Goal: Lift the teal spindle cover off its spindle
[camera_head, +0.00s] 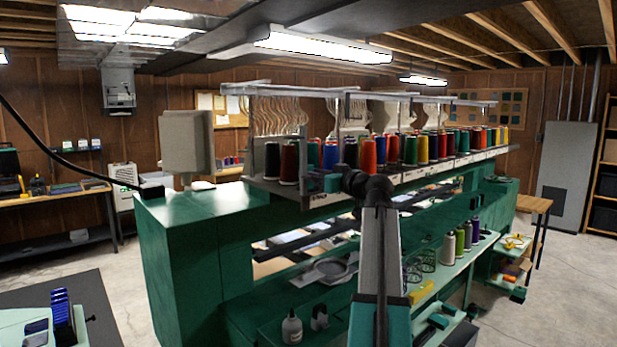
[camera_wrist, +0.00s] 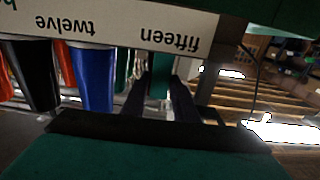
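A narrow teal piece, which looks like the teal spindle cover (camera_wrist: 160,85), shows in the wrist view by the upside-down "fifteen" label. The dark fingers of my gripper (camera_wrist: 160,98) stand apart, one on each side of it. The teal piece fills most of the gap, but I cannot tell whether the fingers touch it. Its spindle is hidden. The fingers and the cover cannot be made out there.
A blue spool (camera_wrist: 94,78) and a black spool (camera_wrist: 36,75) stand close beside the fingers. In the head view, more spools, such as a red one (camera_head: 368,154), line the rack. The green machine body (camera_head: 185,240) lies below and left. Concrete floor (camera_head: 580,265) is clear at right.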

